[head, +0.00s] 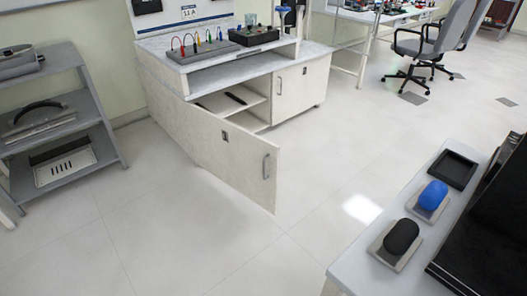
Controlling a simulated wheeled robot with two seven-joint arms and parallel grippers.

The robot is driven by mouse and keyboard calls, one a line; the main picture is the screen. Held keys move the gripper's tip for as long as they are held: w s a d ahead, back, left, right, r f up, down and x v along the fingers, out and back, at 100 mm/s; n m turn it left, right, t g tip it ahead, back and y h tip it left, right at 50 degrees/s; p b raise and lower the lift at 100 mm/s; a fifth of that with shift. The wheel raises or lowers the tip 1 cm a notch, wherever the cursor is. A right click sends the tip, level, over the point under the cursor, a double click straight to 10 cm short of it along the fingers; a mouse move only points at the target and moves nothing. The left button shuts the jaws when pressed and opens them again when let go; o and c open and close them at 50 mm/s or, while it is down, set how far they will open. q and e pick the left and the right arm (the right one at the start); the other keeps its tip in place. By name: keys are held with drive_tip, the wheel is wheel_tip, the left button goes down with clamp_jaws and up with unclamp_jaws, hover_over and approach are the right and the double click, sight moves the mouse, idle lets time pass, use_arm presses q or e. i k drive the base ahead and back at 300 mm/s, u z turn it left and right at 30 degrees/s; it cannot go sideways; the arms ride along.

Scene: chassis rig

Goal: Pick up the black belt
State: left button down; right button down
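I cannot tell for certain which thing is the black belt. A black curved strip (37,108) lies on the middle shelf of the grey rack at the left, arched behind some flat bars. A small dark flat object (236,98) lies inside the open cabinet under the workbench; it is too small to make out. Neither of my grippers shows in the head view.
The white workbench cabinet (228,160) has one door swung open toward me. The grey rack (107,140) stands at the left. A table (362,268) at the right holds a black and a blue rounded object and a black tray. The floor between is clear.

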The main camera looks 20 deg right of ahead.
sight(236, 99)
drive_tip(key=z, duration=0.25)
drive_tip(key=k, duration=0.65)
drive_tip(key=u, duration=0.85)
drive_tip(key=i, duration=1.5)
drive_tip(key=u, duration=0.4)
